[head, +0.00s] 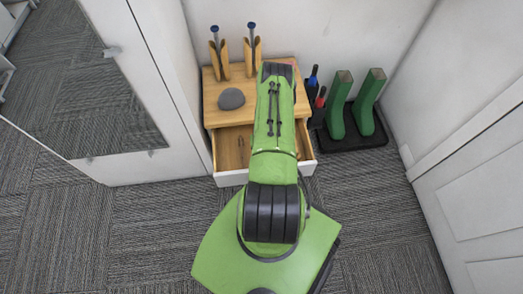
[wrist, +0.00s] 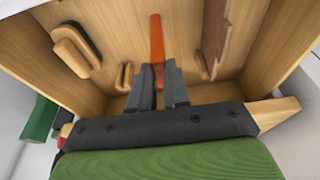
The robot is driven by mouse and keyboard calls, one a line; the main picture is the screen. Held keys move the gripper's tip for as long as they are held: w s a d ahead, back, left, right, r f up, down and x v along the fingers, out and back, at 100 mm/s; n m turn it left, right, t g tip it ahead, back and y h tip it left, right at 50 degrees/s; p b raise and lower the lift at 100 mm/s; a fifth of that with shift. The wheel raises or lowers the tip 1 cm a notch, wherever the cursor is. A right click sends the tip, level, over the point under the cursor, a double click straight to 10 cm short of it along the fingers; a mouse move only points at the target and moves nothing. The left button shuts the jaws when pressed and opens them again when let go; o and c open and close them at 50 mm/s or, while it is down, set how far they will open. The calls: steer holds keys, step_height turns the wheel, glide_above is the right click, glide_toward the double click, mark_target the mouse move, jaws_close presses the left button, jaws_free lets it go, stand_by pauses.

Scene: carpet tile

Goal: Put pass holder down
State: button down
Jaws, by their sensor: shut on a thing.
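The pass holder (wrist: 156,35) shows in the wrist view as a thin orange-red strip, seen nearly edge-on. Its near end is between the two dark fingers of my gripper (wrist: 160,78), which is shut on it. The fingers and strip are over the inside of the open wooden drawer (head: 232,150); whether the strip touches the drawer floor cannot be told. In the head view my green arm hides the gripper and the pass holder.
Wooden pieces (wrist: 75,50) lie in the drawer, some against its sides. On the cabinet top (head: 215,88) are a dark grey stone (head: 231,99) and two wooden holders (head: 219,60) with blue-topped sticks. Green boots (head: 370,103) stand right on a black tray (head: 350,143).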

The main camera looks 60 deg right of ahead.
step_height(320, 180, down, 3)
steer(key=shift+f+b, duration=0.1)
steer(key=shift+b, duration=0.35)
steer(key=c, duration=1.6)
jaws_free()
steer(key=shift+f, duration=0.1)
steer(key=o, duration=0.5)
